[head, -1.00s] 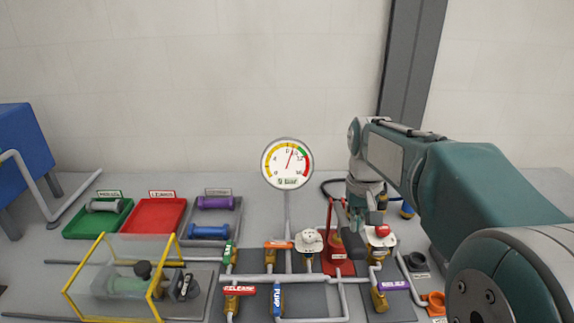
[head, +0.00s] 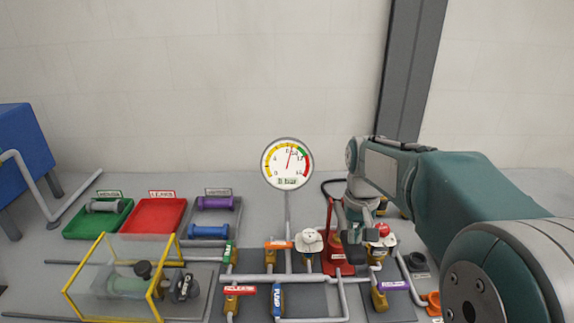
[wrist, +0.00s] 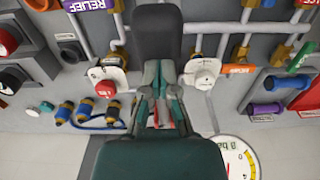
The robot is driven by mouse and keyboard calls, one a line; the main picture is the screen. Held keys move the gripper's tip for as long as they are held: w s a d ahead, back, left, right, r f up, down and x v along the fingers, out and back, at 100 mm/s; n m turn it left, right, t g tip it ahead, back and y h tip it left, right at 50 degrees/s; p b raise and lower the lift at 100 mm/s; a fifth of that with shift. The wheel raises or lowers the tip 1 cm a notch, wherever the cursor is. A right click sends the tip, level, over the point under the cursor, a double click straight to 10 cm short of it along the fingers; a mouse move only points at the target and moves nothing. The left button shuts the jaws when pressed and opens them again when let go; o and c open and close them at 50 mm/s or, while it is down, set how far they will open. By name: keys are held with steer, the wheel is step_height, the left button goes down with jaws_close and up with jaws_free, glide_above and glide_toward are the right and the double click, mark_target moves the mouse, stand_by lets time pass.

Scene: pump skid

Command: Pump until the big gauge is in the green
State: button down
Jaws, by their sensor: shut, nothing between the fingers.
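The big gauge (head: 287,163) stands on a post at the back. Its needle points up and slightly right, just left of the green band, in the yellow. Its small readout is too blurred to read surely. It shows partly and upside down in the wrist view (wrist: 240,156). The red hand pump (head: 332,258) stands right of the post, with an upright red part. My gripper (head: 355,252) is shut and empty, low beside the pump's right side. In the wrist view its dark fingertips (wrist: 157,32) are together. Red parts show between its finger links; I cannot tell contact.
A white valve (head: 309,241) is left of the pump, and a red-knobbed unit (head: 381,238) is close right of my gripper. A yellow-framed clear box (head: 118,277) and trays are left.

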steer(key=shift+f, duration=3.1)
steer(key=shift+r, duration=4.9)
step_height(320, 180, up, 5)
